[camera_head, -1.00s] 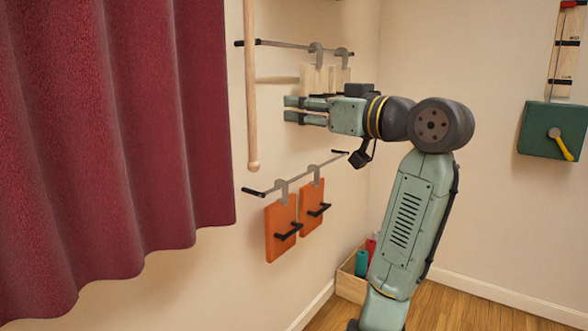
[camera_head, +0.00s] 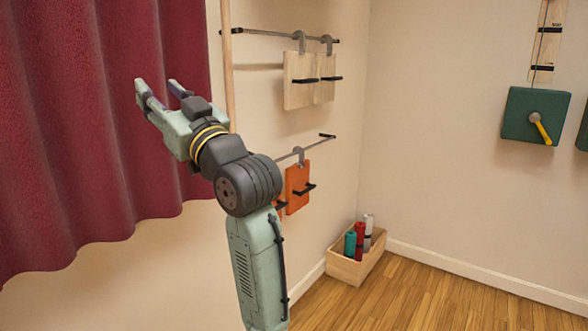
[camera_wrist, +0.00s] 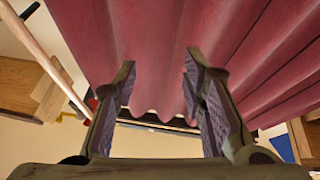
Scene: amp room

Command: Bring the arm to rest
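My gripper (camera_head: 161,92) is raised in front of the red curtain (camera_head: 90,110) in the head view. Its fingers are apart with nothing between them. In the wrist view my gripper (camera_wrist: 158,85) also shows open and empty, with the curtain (camera_wrist: 150,50) beyond the fingertips. I cannot tell how far the fingertips are from the cloth. My arm is bent up from the bottom of the head view and hides part of the orange boards (camera_head: 297,186).
Two pale wooden boards (camera_head: 300,80) hang from an upper wall rail (camera_head: 265,33). A wooden pole (camera_head: 228,60) stands beside the curtain. A wooden box (camera_head: 350,268) with several coloured cylinders sits on the floor. A green box with a yellow lever (camera_head: 541,130) is on the right wall. Floor at right is clear.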

